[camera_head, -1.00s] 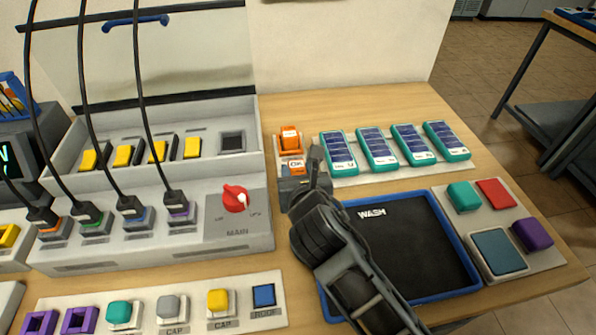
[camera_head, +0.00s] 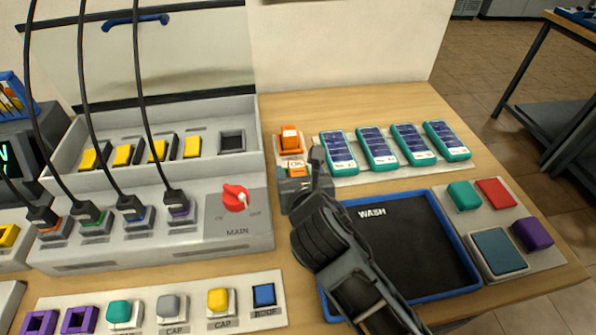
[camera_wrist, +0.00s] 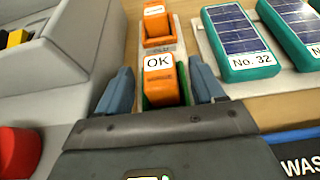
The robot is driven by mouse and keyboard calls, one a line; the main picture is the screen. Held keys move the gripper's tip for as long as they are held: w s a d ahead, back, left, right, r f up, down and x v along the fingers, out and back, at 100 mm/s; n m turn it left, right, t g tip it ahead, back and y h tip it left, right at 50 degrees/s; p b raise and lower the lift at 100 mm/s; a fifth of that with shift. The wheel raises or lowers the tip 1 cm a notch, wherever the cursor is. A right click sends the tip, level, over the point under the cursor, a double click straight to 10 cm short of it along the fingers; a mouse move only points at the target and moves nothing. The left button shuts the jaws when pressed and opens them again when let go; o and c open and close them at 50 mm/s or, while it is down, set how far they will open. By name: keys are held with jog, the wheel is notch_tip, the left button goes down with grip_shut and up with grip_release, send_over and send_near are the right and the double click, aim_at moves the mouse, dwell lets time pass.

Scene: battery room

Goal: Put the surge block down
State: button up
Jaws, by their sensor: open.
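An orange block with a white OK label (camera_wrist: 160,78) stands between my gripper's fingers in the wrist view, with a green holder or edge around its lower part. It also shows in the head view (camera_head: 297,169). My gripper (camera_wrist: 160,92) is open, one blue-grey finger on each side of the block; I cannot tell whether either finger touches it. A second orange block (camera_wrist: 156,22) sits just behind on the same light plate, and shows in the head view (camera_head: 290,141). The near lower part of the OK block is hidden by my gripper.
Several teal modules with dark panels (camera_head: 377,148) lie on a strip to the right. A blue-rimmed black WASH tray (camera_head: 462,240) is under my arm. The grey cabinet with a red MAIN switch (camera_head: 235,198) and cables stands close on the left.

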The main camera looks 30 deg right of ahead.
jog(key=v, duration=1.1)
jog(key=shift+r, duration=0.1)
jog(key=shift+s, duration=0.1)
